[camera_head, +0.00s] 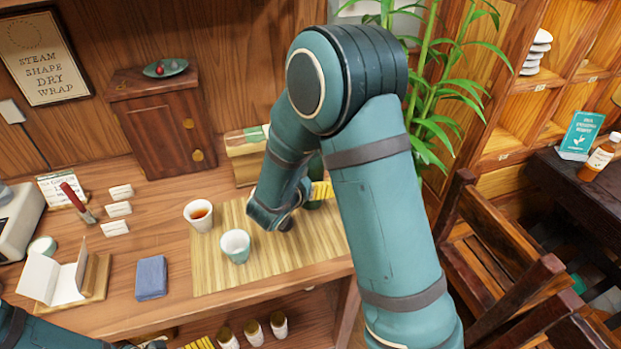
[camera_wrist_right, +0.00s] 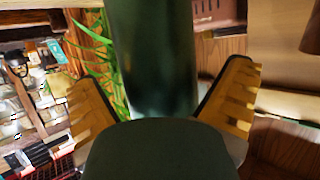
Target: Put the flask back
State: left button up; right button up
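The dark green flask (camera_wrist_right: 155,60) stands between the two yellow-padded fingers of my right gripper (camera_wrist_right: 157,115) in the right wrist view. A gap shows beside its upper part, and the dark block below hides whether the fingers touch it. In the head view the flask (camera_head: 314,204) is mostly hidden behind my right arm, at the back of the bamboo mat (camera_head: 215,275). Whether its base rests on the mat is hidden. My left gripper (camera_head: 200,343) shows only a sliver at the bottom edge; its opening is cut off.
A cup of tea (camera_head: 198,220) and a pale green cup (camera_head: 235,250) stand on the mat. A blue cloth (camera_head: 151,278) and a paper wrapper (camera_head: 62,278) lie left of it. A wooden cabinet (camera_head: 160,125) is behind. A leafy plant (camera_head: 428,90) and chairs (camera_head: 490,260) are to the right.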

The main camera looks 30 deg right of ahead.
jog(key=shift+r, duration=0.15)
jog(key=shift+s+a+r, duration=0.1)
jog(key=shift+a+r, duration=0.05)
jog(key=shift+a, duration=0.05)
jog(key=p+v, duration=0.2)
jog(key=v, duration=0.9)
jog(key=shift+a+p, duration=0.25)
jog(key=shift+p, duration=0.1)
jog(key=shift+s, duration=0.1)
